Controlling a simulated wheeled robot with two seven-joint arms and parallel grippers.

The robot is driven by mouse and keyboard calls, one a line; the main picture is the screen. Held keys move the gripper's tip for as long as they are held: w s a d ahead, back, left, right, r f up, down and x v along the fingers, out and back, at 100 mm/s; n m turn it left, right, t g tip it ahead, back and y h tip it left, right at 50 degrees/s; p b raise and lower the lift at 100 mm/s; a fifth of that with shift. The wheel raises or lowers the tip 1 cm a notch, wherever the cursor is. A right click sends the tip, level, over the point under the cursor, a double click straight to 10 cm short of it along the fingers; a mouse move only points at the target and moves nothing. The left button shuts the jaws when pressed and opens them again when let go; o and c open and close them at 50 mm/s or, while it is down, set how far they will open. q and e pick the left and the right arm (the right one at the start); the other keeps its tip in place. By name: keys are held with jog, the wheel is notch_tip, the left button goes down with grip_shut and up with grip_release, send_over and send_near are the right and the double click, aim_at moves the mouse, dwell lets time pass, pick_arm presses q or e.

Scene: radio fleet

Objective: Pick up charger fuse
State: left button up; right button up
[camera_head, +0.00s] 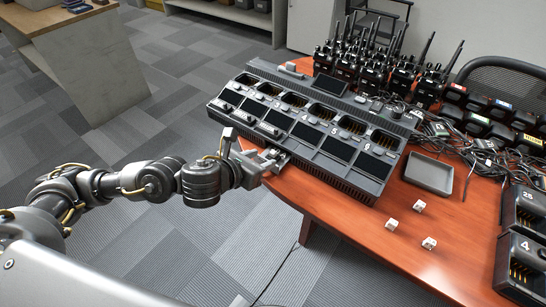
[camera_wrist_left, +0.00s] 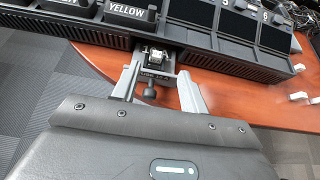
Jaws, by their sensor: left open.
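The black multi-bay charger (camera_head: 345,180) stands on the red-brown table. A small holder (camera_wrist_left: 157,69) sticks out of its front edge, with a small pale, metallic-looking piece in it, likely the charger fuse (camera_wrist_left: 154,54). My left gripper (camera_wrist_left: 158,82) is open at the charger's front edge. Its fingers stand to the left and right of the holder, apart from each other, with a dark knob (camera_wrist_left: 150,91) between them. In the head view the left gripper (camera_head: 273,160) partly hides the holder. My right gripper is not in view.
Three small white blocks (camera_head: 419,205) lie on the table (camera_head: 370,233) near a grey tray (camera_head: 429,174). Radios (camera_head: 400,75) and tangled cables crowd the back. Smaller chargers (camera_head: 519,265) stand at right. The table's edge is beneath the gripper.

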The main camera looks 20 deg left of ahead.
aim_at(273, 152)
pick_arm(q)
jog(key=shift+a+x, duration=0.15)
jog(key=shift+x, duration=1.35)
jog(key=shift+a+x, duration=0.15)
jog(key=shift+x, duration=1.4)
jog(key=shift+w, duration=0.1)
grip_shut()
